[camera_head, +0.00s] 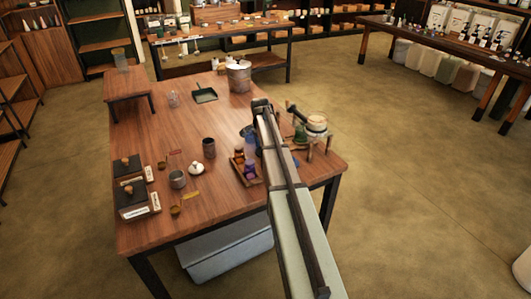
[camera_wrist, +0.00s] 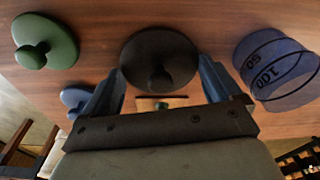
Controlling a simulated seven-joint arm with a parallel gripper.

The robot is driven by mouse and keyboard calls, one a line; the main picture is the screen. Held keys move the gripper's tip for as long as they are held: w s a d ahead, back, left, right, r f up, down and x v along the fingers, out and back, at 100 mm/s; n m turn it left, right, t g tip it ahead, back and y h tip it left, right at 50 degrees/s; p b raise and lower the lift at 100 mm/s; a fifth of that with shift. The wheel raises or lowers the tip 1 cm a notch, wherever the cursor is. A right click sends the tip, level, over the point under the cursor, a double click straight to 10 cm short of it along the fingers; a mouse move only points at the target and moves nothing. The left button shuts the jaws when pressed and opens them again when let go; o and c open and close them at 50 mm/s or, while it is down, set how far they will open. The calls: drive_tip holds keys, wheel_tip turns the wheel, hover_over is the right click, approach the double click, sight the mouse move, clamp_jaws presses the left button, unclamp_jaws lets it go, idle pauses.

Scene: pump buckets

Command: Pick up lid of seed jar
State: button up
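In the wrist view, a round black lid (camera_wrist: 160,45) with a knob faces the camera at the top middle. My gripper (camera_wrist: 160,68) is open, its two blue fingers spread with the knob between them in the picture. No contact shows. I cannot tell whether this is the seed jar's lid or whether a jar is under it. A green knobbed lid (camera_wrist: 45,40) is at the upper left, and a blue lid (camera_wrist: 76,97) is partly hidden by the left finger. In the head view my arm hides most of the area around the gripper.
A blue see-through measuring cup (camera_wrist: 278,70) stands close to the right finger. In the head view the wooden table (camera_head: 150,215) holds a white lidded pot (camera_head: 196,168), a dark cup (camera_head: 209,148), a tray of small jars (camera_head: 249,180) and a stand (camera_head: 316,130) right of my arm.

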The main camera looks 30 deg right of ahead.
drive_tip(key=shift+c, duration=1)
